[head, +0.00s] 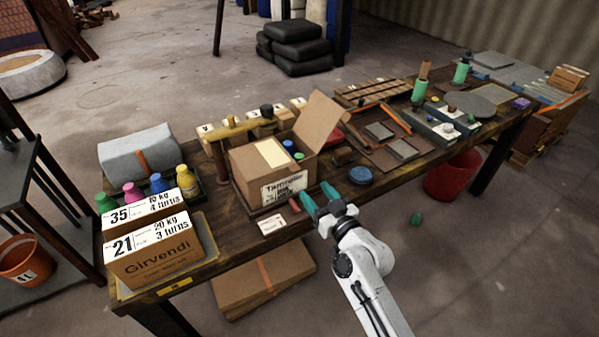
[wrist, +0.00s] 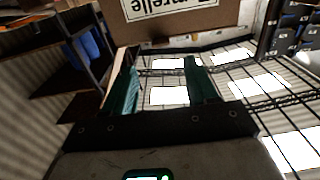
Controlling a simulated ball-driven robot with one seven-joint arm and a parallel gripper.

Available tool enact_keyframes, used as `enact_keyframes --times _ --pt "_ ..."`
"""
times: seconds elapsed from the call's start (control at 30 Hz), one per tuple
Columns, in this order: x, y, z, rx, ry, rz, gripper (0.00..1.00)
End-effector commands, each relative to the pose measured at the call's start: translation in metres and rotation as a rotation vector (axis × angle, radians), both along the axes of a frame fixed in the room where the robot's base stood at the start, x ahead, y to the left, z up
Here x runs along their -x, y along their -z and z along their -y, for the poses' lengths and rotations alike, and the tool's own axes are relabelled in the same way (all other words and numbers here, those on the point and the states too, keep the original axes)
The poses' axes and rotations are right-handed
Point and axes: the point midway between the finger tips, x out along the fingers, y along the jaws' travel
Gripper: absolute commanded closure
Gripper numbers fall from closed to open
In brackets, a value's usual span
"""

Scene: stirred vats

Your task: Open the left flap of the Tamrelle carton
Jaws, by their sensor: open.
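The Tamrelle carton (head: 285,188) is a brown cardboard box with a white label, standing on the workbench. Its right flap (head: 319,118) stands up and open. Its left flap (head: 248,161) lies flat over the left part of the top, with a pale sheet or label (head: 272,152) beside it. Round lids show inside the open right part. My gripper (head: 318,201), with teal fingers, is open and empty, just in front of the carton's lower right corner. In the wrist view the carton's labelled face (wrist: 170,10) shows upside down at the top, beyond the open fingers (wrist: 158,85).
Girvendi cartons (head: 155,250) and several coloured bottles (head: 157,184) stand to the left. A blue round tin (head: 361,175) and a partitioned tray (head: 385,145) lie to the right.

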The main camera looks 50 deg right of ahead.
Motion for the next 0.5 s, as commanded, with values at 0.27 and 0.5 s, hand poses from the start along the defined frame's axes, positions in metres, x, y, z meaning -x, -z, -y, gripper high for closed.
enact_keyframes --times 0.27,0.5 --pt "-0.047 -0.004 0.013 0.000 -0.002 0.000 0.43" --pt "-0.081 -0.002 0.023 0.000 -0.002 0.000 0.43"
